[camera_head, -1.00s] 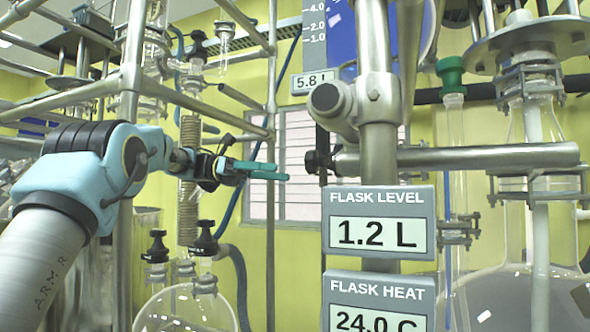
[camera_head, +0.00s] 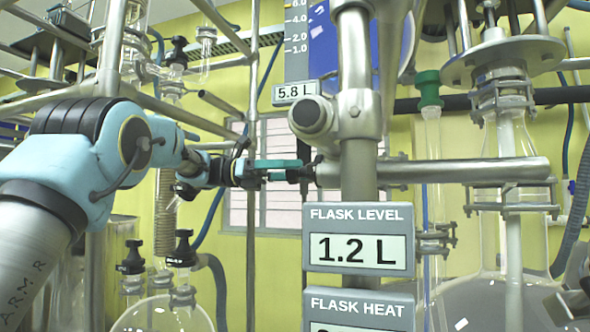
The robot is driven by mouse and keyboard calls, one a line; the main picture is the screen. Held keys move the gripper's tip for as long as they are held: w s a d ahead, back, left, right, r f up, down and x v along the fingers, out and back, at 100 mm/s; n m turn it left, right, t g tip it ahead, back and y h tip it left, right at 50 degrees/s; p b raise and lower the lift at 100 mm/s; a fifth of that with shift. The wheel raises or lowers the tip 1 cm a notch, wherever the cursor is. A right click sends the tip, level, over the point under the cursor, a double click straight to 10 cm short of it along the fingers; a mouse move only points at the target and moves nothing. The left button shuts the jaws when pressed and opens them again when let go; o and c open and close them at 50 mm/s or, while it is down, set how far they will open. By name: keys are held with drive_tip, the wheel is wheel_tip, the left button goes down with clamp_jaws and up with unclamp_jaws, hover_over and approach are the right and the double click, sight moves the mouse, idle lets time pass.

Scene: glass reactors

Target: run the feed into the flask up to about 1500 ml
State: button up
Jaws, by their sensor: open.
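My gripper (camera_head: 286,169) reaches in from the left with its teal fingers open. Their tips are at the small black knob (camera_head: 305,175) on the left end of a horizontal steel pipe; I cannot tell whether they touch it. The flask level display (camera_head: 358,248) reads 1.2 L. A scale panel above has a display (camera_head: 296,93) reading 5.8 L. A round glass flask (camera_head: 165,316) shows at the bottom left and a larger glass vessel (camera_head: 490,300) at the lower right; I cannot tell which one the display measures.
A thick steel post (camera_head: 359,170) stands just right of the knob, with a round clamp end (camera_head: 312,117) above it. The flask heat display (camera_head: 358,306) is cut off at the bottom. Steel frame tubes cross the upper left. Black-capped stoppers (camera_head: 181,250) stand below my arm.

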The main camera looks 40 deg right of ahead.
drive_tip(key=c, duration=1.4)
drive_tip(key=shift+m, duration=0.4)
